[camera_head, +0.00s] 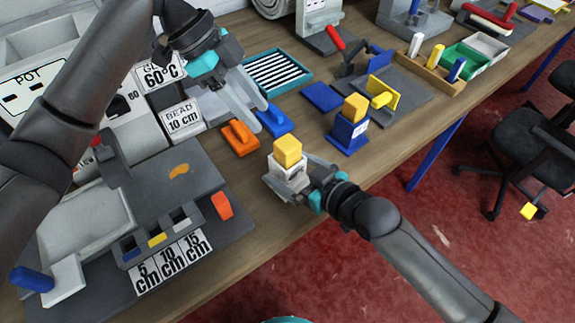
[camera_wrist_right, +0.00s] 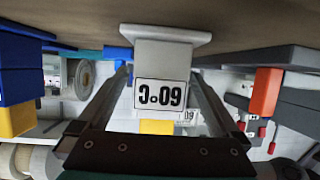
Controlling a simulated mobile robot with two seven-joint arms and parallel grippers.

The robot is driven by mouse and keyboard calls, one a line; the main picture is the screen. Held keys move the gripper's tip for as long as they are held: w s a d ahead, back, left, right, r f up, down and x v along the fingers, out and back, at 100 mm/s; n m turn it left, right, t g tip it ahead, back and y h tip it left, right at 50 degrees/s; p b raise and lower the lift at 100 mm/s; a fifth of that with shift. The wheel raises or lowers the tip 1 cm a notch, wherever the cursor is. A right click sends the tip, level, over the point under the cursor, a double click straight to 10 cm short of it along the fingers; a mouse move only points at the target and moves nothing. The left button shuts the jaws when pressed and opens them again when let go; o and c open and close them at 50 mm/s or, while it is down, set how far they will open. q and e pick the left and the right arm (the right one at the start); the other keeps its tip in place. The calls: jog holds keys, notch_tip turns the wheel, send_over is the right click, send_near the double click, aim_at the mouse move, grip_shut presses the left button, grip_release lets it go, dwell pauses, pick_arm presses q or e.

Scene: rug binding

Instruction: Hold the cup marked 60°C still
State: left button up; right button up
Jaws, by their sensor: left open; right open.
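The white cup marked 60°C (camera_head: 286,181) stands on the wooden table with a yellow block (camera_head: 288,151) on top. In the right wrist view the cup (camera_wrist_right: 162,62) appears upside down, its label facing the camera. My right gripper (camera_head: 284,186) is open, with one finger on each side of the cup. In the wrist view narrow gaps show between fingers and cup; I cannot tell if either touches. My left gripper (camera_head: 260,116) is open and empty, above the table near the GLUE 60°C sign (camera_head: 161,73) and the BEAD 10 cm sign (camera_head: 182,118).
An orange block (camera_head: 240,138) and a blue block (camera_head: 274,121) lie just behind the cup. A blue stand with a yellow top (camera_head: 347,137) is to its right. A grey station with 5, 10 and 15 cm labels (camera_head: 172,263) is at front left. The table's front edge is close.

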aim_at(287, 143)
jog(key=shift+w+a+f, duration=0.2)
jog(key=shift+w+a, duration=0.15)
jog(key=shift+w, duration=0.05)
jog(key=shift+c, duration=0.4)
pick_arm(q)
jog(key=shift+o, duration=0.2)
pick_arm(e)
grip_shut()
pick_arm(q)
jog(key=o, duration=0.3)
jog(key=shift+d+r+m, duration=0.2)
jog(key=shift+d+m, duration=0.1)
jog(key=shift+d, duration=0.1)
jog(key=shift+o, duration=1.1)
jog(key=d+m+y, duration=0.1)
jog(key=d+r+m+y, duration=0.1)
jog(key=m, duration=0.1)
jog(key=d+m+y, duration=0.1)
jog(key=d, duration=0.1)
jog(key=shift+s+r, duration=0.35)
jog(key=shift+s, duration=0.05)
jog(key=f+m+y, duration=0.1)
jog(key=f, duration=0.2)
jog(key=f+m+y, duration=0.1)
jog(key=f, duration=0.3)
jog(key=d+f+m+t, duration=0.1)
jog(key=f, duration=0.3)
jog(key=shift+s+f+y, duration=0.1)
jog(key=shift+y, duration=0.3)
